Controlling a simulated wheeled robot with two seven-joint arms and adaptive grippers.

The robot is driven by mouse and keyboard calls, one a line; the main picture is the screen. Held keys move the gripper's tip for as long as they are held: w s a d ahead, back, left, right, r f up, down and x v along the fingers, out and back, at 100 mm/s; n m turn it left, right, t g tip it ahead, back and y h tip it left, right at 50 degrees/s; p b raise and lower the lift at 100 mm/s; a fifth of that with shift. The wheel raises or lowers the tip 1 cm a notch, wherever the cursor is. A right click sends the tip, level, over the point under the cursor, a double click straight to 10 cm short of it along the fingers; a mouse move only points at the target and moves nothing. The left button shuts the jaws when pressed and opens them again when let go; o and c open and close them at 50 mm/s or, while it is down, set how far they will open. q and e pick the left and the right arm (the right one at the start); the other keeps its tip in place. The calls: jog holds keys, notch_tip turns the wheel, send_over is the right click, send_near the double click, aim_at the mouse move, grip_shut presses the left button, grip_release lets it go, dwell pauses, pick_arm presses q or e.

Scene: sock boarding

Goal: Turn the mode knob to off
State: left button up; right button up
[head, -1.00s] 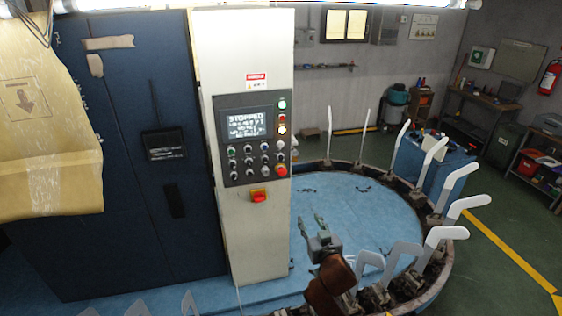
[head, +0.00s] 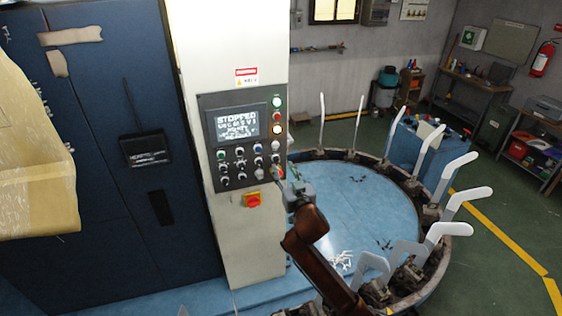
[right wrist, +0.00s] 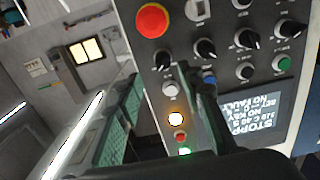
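The control panel (head: 243,142) on the pale cabinet column carries several small black knobs in rows. I cannot read the labels, so I cannot tell which is the mode knob. The right wrist view shows black knobs close up, one (right wrist: 205,48) near the right fingertip and another (right wrist: 162,60) between the fingers. Contact with a knob cannot be told. My left gripper is out of view.
The screen (head: 237,124) reads STOPPED. A red round button (right wrist: 152,20) stands out beside the knobs. A round blue platform (head: 372,205) ringed with white sock forms (head: 455,168) lies right of the column.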

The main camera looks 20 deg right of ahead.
aim_at(279, 162)
jog(key=w, duration=0.2)
jog(key=w+a, duration=0.1)
jog(key=w, duration=0.1)
jog(key=shift+f+p, duration=0.1)
jog(key=shift+p, duration=0.25)
jog(key=shift+w+d, duration=0.1)
jog(key=shift+w, duration=0.05)
jog(key=shift+c, duration=1)
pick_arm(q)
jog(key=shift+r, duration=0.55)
pick_arm(e)
grip_shut()
jog(key=shift+d, duration=0.15)
